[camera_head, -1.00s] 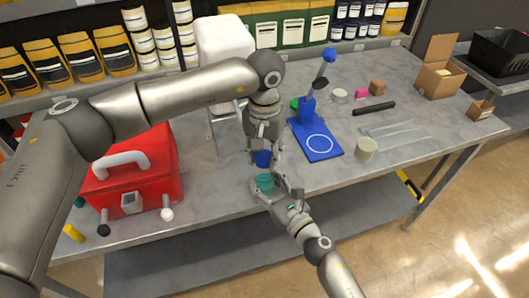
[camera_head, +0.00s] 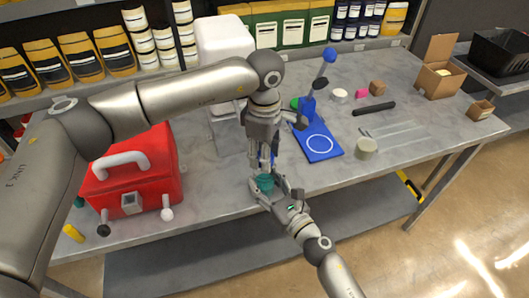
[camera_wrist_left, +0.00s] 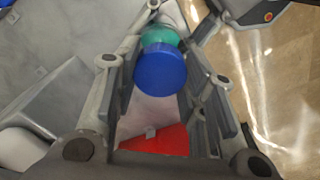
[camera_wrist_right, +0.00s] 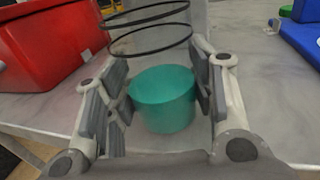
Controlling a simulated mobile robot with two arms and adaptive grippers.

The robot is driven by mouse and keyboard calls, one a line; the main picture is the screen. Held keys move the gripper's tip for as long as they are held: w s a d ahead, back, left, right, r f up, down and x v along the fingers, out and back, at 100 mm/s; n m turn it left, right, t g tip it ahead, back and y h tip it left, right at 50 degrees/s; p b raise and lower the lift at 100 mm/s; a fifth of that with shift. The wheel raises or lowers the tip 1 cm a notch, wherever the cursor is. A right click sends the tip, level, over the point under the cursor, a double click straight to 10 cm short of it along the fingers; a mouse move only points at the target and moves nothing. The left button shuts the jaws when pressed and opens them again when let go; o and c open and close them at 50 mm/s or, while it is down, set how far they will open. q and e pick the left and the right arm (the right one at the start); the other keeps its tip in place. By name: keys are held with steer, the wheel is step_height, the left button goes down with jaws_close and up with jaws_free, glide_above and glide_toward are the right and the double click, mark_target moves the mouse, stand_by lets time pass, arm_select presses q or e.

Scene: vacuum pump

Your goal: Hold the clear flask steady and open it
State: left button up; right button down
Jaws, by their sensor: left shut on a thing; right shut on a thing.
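The clear flask shows by its teal contents (camera_head: 265,182) in the head view. In the right wrist view its teal lower part (camera_wrist_right: 165,97) stands upright, with dark rings above it. My right gripper (camera_head: 267,187) is shut around this lower part, one finger on each side. My left gripper (camera_head: 266,162) points down just above the flask. In the left wrist view its fingers are shut on the round blue lid (camera_wrist_left: 160,70), with the teal part partly hidden behind it. I cannot tell whether the lid still touches the flask; the left fingers hide much of it in the head view.
A red case (camera_head: 135,180) stands left on the grey table. A blue stand (camera_head: 318,143) is behind and right of the grippers. A pale cylinder (camera_head: 366,147), a black bar (camera_head: 373,109) and thin clear rods lie further right. The table's front edge is close to my right gripper.

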arm_select(q)
steer(key=n, duration=0.4)
steer(key=shift+n, duration=0.4)
steer(key=n, duration=0.4)
steer(key=shift+n, duration=0.3)
steer(key=n, duration=0.4)
steer(key=shift+n, duration=0.3)
steer(key=n, duration=1.6)
steer(key=shift+n, duration=0.3)
steer(key=n, duration=0.4)
steer(key=shift+r, duration=0.1)
